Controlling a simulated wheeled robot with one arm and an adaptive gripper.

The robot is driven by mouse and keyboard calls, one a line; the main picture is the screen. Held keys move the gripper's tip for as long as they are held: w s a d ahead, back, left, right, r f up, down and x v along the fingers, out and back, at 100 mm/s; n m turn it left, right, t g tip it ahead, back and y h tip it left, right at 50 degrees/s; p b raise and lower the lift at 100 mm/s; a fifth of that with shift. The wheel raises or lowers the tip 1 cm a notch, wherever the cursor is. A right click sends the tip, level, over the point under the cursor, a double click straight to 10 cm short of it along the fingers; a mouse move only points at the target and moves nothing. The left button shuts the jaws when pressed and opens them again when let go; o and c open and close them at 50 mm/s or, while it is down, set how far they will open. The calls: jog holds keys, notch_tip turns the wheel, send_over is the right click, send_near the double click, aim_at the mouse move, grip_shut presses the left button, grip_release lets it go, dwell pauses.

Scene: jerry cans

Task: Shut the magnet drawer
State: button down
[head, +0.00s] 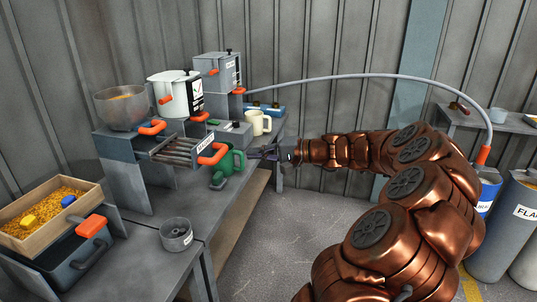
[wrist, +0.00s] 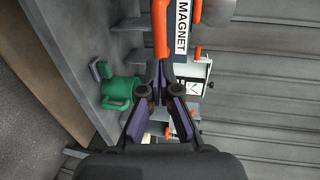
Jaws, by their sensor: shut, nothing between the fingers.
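The magnet drawer (head: 175,150) sticks out of its grey housing (head: 122,165), with its dark bars exposed. Its front carries a label and an orange handle (head: 213,154). In the wrist view the front shows the word MAGNET (wrist: 182,28) beside the orange handle (wrist: 160,32). My gripper (head: 252,154) is just right of the drawer front, pointing at it. In the wrist view the shut fingertips (wrist: 160,68) are empty and close to the handle's end. I cannot tell whether they touch it.
A green mug (head: 228,166) stands right below the drawer front, close to my gripper; it also shows in the wrist view (wrist: 117,91). A cream mug (head: 258,122) stands behind. A metal bowl (head: 122,108) and white pot (head: 175,95) sit above the drawer. A grey cup (head: 176,235) stands in front.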

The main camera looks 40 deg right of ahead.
aim_at(223, 154)
jog(key=x, duration=0.7)
jog(key=shift+w+a, duration=0.15)
jog(key=shift+w, duration=0.05)
